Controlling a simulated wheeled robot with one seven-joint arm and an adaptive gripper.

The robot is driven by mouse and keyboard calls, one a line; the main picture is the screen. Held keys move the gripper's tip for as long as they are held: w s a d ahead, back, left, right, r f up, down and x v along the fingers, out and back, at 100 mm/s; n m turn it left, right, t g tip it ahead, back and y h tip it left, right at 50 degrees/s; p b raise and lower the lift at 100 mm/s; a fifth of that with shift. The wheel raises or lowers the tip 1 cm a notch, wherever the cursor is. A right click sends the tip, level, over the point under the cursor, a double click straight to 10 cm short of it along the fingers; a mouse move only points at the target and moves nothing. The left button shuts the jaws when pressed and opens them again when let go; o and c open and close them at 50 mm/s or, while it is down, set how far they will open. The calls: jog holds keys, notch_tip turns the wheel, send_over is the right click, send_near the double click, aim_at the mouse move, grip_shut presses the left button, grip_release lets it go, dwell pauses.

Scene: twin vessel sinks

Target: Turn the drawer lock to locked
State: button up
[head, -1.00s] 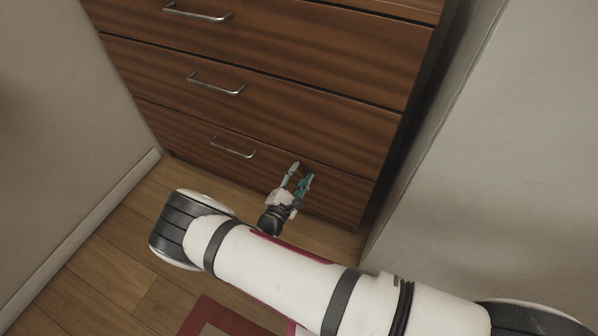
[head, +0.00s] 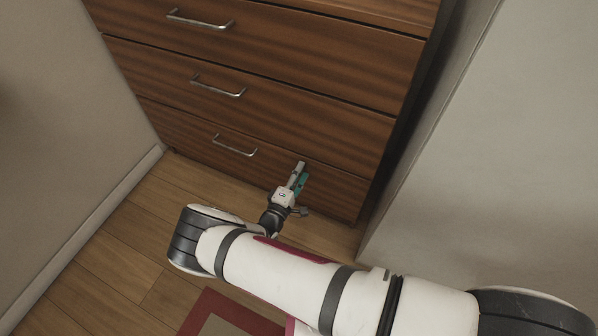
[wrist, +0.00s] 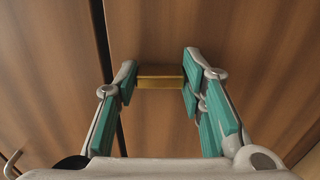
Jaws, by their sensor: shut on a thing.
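The drawer lock (wrist: 160,83) shows in the wrist view as a small brass-coloured bar against the brown wood of the drawer front. My gripper (wrist: 160,78) has its teal-padded fingers on either side of it and is shut on it. In the head view my gripper (head: 301,172) is at the right part of the bottom drawer (head: 195,135). The lock cannot be made out there; the fingers cover that spot. Which way the lock is set I cannot tell.
The chest's drawers, all closed, have metal bar handles; the bottom one's handle (head: 235,146) is left of my gripper. A grey wall (head: 500,150) stands close on the right, another wall (head: 70,120) on the left. A red-bordered rug (head: 225,312) lies on the wooden floor.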

dwell(0.4)
jog(key=o, duration=1.1)
jog(key=shift+o, duration=0.2)
jog(key=v, duration=1.2)
